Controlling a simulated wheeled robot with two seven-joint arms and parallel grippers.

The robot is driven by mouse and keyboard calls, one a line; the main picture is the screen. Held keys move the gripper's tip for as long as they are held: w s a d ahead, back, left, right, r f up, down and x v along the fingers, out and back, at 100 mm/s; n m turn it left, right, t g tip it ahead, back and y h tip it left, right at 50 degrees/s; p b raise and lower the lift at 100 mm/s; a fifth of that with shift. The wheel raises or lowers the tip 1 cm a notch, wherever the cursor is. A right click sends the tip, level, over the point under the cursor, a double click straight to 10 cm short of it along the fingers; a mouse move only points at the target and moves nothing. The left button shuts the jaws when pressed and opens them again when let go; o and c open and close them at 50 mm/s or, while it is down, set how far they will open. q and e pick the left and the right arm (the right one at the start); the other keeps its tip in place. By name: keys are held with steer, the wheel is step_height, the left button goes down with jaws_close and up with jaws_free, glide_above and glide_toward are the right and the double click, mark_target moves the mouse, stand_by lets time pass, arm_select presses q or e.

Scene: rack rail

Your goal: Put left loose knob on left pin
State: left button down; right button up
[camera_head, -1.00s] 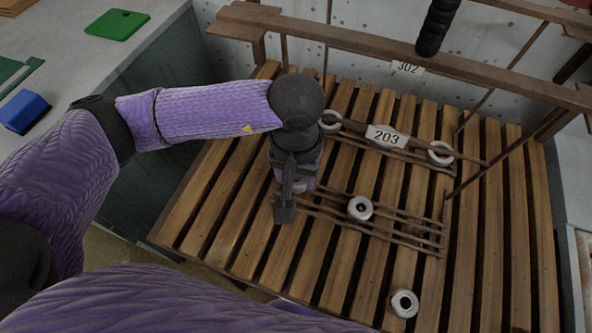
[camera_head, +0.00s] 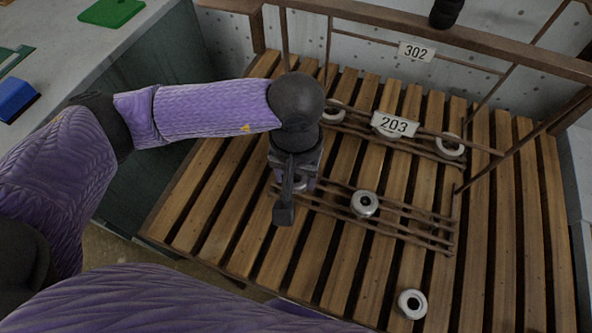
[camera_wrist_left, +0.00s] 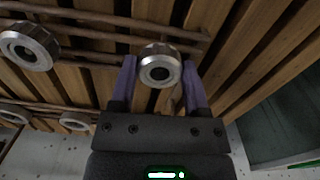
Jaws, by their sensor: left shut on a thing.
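My left gripper (camera_head: 292,198) points down at the left end of the front rail rack (camera_head: 405,228). In the left wrist view its two purple fingers (camera_wrist_left: 160,85) are on either side of a silver ring-shaped knob (camera_wrist_left: 160,68), shut on it. The knob is at the rack's end; whether a pin is inside it cannot be told. In the head view the arm mostly covers this knob. A second knob (camera_head: 364,203) sits on the middle of the front rack and also shows in the left wrist view (camera_wrist_left: 30,45). Another knob (camera_head: 411,304) lies on the slats in front. My right gripper is not in view.
The rear rail bears a plate marked 203 (camera_head: 394,124) and a knob at each side (camera_head: 450,145). A plate marked 302 (camera_head: 416,52) is behind on the wall. Brown bars frame the back and right. A grey counter (camera_head: 60,70) stands at the left.

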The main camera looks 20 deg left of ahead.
arm_select(q)
steer(key=shift+c, duration=2)
jaws_free()
steer(key=o, duration=0.4)
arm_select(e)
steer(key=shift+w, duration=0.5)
